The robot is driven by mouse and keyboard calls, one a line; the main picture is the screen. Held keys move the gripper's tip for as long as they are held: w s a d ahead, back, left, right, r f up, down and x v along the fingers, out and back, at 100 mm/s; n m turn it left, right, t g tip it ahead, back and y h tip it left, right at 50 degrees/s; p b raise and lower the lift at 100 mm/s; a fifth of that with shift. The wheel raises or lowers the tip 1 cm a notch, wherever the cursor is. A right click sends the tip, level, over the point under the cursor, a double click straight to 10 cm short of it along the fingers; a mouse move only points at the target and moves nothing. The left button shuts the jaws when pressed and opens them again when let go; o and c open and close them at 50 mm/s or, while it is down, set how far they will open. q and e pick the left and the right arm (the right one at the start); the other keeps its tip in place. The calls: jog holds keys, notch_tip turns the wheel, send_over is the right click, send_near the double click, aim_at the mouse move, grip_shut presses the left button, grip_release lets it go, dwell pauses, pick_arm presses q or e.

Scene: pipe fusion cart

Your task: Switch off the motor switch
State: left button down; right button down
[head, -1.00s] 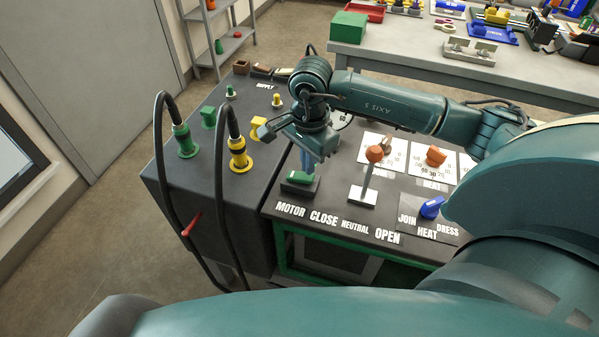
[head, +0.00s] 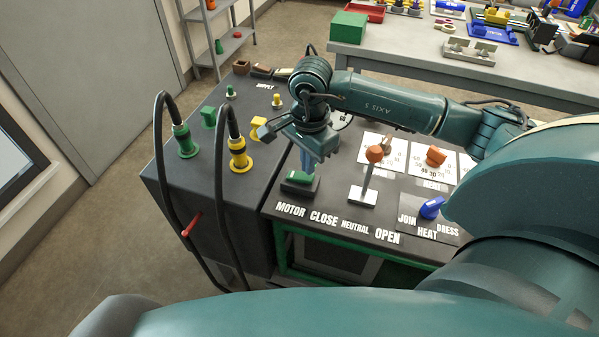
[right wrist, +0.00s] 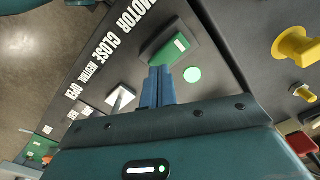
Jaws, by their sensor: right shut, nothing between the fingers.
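The motor switch (head: 298,181) is a green rocker in a dark housing above the MOTOR label, at the left front of the cart's panel. It also shows in the right wrist view (right wrist: 167,49). My right gripper (head: 307,168) points down just over the switch, its blue fingers shut and empty. In the right wrist view the fingertips (right wrist: 160,70) are at the near edge of the switch housing; I cannot tell whether they touch it. They hide part of the switch in the head view. A pale green disc (right wrist: 192,74) lies beside the switch. My left gripper is not in view.
An orange-knobbed lever (head: 370,175) stands right of the switch, with a blue knob (head: 431,207) beyond it. Green (head: 184,142) and yellow (head: 239,155) connectors with black hoses stand to the left. A workbench (head: 400,62) is behind.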

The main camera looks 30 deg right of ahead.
jog(key=shift+f+b, duration=0.95)
jog(key=shift+f, duration=0.1)
dwell(0.7)
jog(key=shift+r, duration=0.1)
jog(key=shift+r+p, duration=2)
jog(key=shift+r, duration=1.5)
